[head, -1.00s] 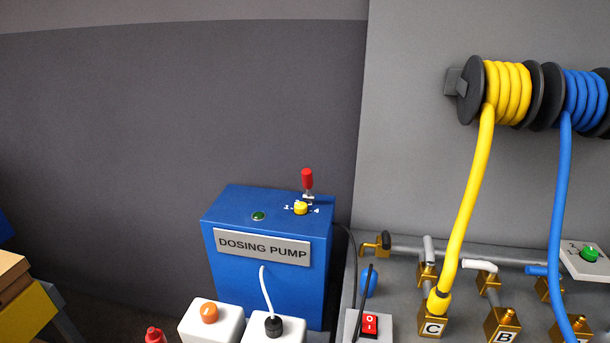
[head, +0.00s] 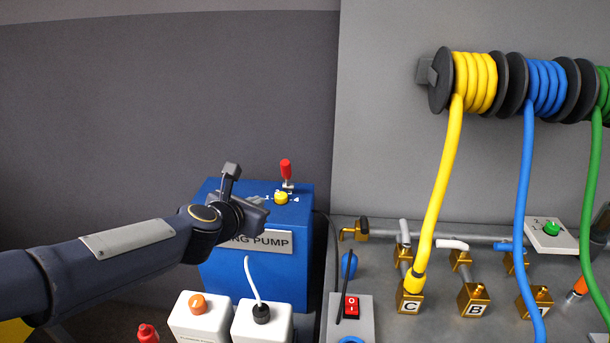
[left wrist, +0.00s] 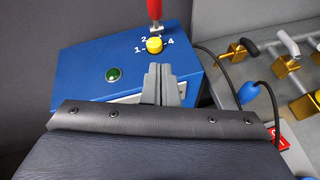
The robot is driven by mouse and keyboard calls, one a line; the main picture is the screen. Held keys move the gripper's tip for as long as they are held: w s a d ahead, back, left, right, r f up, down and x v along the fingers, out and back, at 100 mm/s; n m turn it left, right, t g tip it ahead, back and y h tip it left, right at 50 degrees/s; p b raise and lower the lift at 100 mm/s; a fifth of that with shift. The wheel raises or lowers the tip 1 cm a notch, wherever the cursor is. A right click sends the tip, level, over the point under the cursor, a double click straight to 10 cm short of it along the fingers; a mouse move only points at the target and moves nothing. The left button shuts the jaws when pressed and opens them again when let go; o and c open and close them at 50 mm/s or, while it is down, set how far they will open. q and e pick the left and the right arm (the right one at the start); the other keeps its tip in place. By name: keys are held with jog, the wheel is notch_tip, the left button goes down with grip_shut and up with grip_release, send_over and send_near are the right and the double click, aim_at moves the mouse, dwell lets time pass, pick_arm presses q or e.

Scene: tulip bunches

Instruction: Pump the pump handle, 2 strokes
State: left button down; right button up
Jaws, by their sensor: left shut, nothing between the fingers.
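The blue dosing pump (head: 262,275) stands on the floor side left of the grey panel. Its pump handle (head: 286,168) has a red grip on a short metal stem and stands upright on the pump's top. The handle also shows at the top edge of the left wrist view (left wrist: 154,10), where its upper end is cut off. My left gripper (head: 263,208) is in front of the pump, left of and below the handle, apart from it. Its fingers (left wrist: 161,75) are shut with nothing between them. My right gripper is not in view.
A yellow numbered knob (head: 281,198) sits just in front of the handle; a green button (left wrist: 113,75) is to its left. White boxes (head: 200,322) stand in front. Brass fittings (head: 410,303) and a yellow hose (head: 442,190) lie to the right. Space above the pump is clear.

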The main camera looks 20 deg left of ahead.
pick_arm(q)
jog(key=shift+w+a+f+n+y, duration=0.1)
jog(key=shift+w+n+y, duration=0.3)
jog(key=shift+w+n, duration=0.45)
jog(key=shift+s, duration=0.15)
jog(key=b, duration=0.2)
send_near(283, 176)
jog(key=f, duration=0.2)
jog(key=w+f, duration=0.1)
jog(key=f, duration=0.1)
jog(key=shift+a, duration=0.1)
jog(key=w+p, duration=0.1)
jog(key=w+r, duration=0.1)
jog(key=shift+w+p, duration=0.3)
jog(key=shift+p, duration=0.05)
jog(key=shift+w+a+r+p, duration=0.1)
jog(key=shift+w+p, duration=0.1)
jog(key=shift+w, duration=0.2)
jog(key=shift+w+r+p, duration=0.1)
jog(key=shift+w+p, duration=0.05)
jog(key=shift+w, duration=0.25)
jog(key=shift+w+r, duration=0.1)
